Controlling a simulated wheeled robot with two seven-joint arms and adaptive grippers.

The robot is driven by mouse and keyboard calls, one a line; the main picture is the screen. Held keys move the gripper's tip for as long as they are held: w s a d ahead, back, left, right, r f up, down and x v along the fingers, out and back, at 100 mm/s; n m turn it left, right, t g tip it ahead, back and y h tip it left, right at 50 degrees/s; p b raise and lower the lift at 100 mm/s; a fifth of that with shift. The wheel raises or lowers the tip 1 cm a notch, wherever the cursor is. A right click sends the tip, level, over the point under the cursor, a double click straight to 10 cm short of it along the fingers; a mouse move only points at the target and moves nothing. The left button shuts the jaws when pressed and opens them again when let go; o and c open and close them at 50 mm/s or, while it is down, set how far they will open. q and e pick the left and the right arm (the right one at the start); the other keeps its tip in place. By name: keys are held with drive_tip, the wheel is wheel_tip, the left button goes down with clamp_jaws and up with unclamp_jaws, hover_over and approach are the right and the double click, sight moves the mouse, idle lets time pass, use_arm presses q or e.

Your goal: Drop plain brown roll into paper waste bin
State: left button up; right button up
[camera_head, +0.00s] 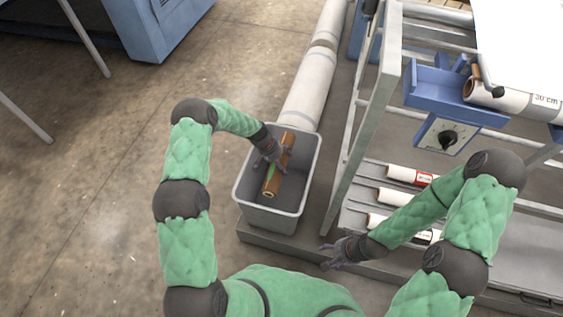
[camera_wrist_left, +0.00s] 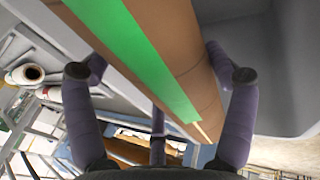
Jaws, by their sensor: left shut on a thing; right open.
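The plain brown roll (camera_head: 284,165) is a brown tube with a green strip along it. It is over the opening of the grey paper waste bin (camera_head: 256,216), tilted in the picture with its open end toward the bottom. My left gripper (camera_head: 272,152) is shut on the roll near its middle. In the left wrist view the roll (camera_wrist_left: 168,35) passes between the fingers of my left gripper (camera_wrist_left: 160,80), with the green strip facing the camera. I cannot tell whether the roll touches the bin. My right gripper (camera_head: 340,250) is open and empty, right of the bin, near the floor platform.
A long wrapped roll (camera_head: 307,90) lies behind the bin. A grey metal frame (camera_head: 365,130) stands to the right, with several white rolls (camera_head: 402,174) on its lower shelf. A blue holder with a dial (camera_head: 446,138) is at upper right.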

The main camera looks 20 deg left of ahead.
use_arm(q)
drive_tip(key=o, duration=1.3)
drive_tip(key=v, duration=1.2)
